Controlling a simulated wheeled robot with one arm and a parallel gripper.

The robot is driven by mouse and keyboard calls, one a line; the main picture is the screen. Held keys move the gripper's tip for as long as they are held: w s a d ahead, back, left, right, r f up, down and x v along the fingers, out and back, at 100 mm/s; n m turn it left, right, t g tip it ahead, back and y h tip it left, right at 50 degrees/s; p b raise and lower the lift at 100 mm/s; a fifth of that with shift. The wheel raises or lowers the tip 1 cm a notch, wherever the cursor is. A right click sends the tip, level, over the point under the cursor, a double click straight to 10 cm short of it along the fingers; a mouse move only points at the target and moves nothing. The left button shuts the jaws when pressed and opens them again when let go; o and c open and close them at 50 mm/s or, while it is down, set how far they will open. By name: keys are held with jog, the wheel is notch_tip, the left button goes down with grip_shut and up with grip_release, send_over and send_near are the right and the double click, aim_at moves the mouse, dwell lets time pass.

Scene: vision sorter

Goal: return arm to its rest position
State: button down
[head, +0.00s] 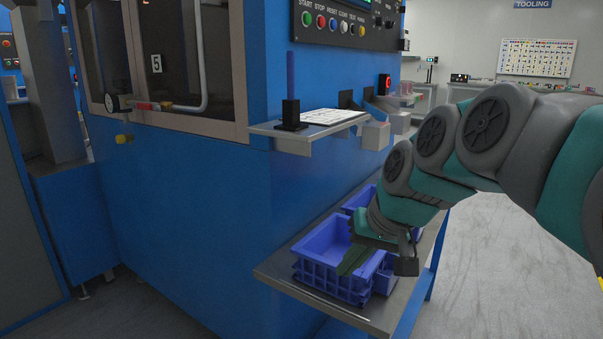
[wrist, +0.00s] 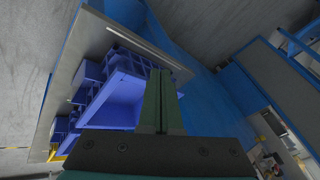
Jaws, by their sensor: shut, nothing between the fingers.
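My arm reaches in from the right in the head view. My gripper (head: 352,262) points down and left over a blue crate (head: 322,245) on a low metal shelf. In the wrist view my gripper (wrist: 160,74) shows its two green fingers closed together with nothing between them. The crate (wrist: 107,100) lies just left of and beyond the fingers in that view. I cannot tell whether the fingertips touch the crate. My gripper and wrist hide part of the crate's right side in the head view.
The low metal shelf (head: 283,276) juts from a blue machine (head: 190,200). Another blue crate (head: 361,198) stands behind. Above, a small ledge (head: 262,128) carries a dark post (head: 291,90) and a white sheet (head: 333,116). Open grey floor (head: 490,260) lies to the right.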

jog(key=s+d+f+g+h, duration=0.2)
jog(key=s+f, duration=0.6)
jog(key=s, duration=0.5)
jog(key=s+d+f+g+h, duration=0.2)
jog(key=s+d+f, duration=0.3)
jog(key=s+f, duration=0.4)
jog(key=s+g, duration=0.1)
jog(key=s, duration=0.2)
jog(key=shift+s+f+g, duration=0.3)
jog(key=shift+s+g, duration=0.1)
